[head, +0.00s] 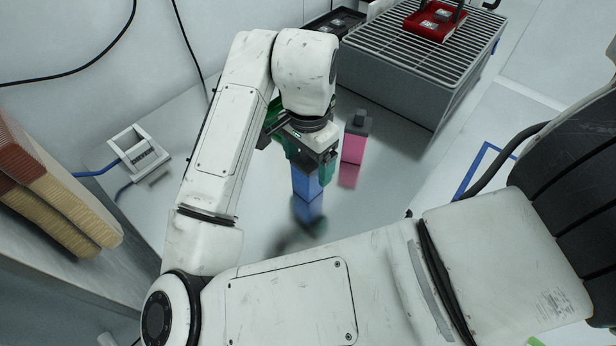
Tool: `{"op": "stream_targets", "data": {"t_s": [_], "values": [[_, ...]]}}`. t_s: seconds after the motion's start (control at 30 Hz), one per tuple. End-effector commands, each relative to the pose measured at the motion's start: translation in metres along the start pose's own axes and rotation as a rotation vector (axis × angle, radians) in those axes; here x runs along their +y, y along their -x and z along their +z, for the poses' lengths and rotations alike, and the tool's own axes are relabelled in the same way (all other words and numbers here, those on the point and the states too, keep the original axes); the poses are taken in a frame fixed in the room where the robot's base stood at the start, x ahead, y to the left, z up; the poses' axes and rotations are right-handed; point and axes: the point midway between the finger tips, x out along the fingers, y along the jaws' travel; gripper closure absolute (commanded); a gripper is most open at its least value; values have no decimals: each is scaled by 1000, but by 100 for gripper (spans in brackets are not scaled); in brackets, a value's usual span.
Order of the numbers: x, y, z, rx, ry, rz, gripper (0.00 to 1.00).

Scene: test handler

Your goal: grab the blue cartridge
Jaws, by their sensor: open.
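The blue cartridge (306,184) stands upright on the shiny metal table, and its reflection shows below it. My gripper (312,168) is at the cartridge's upper part, its teal fingers reaching down around or in front of it. The cartridge's top is hidden by my gripper. The jaws are open. I cannot tell from this view whether the fingers touch the cartridge.
A pink cartridge (353,147) with a dark cap stands close by on the right. A grey box with a grille top (400,70) holds a red item (434,22) at the back right. A white device (138,152) sits at the left. The table in front of the blue cartridge is clear.

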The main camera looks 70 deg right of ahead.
Motion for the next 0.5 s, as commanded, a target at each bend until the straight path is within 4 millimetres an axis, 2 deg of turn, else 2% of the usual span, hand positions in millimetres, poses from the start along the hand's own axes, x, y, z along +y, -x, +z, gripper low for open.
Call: {"op": "stream_targets", "data": {"t_s": [0.13, 0.5], "values": [[0, 1, 0, 0, 0, 0, 19], [0, 1, 0, 0, 0, 0, 54]]}}
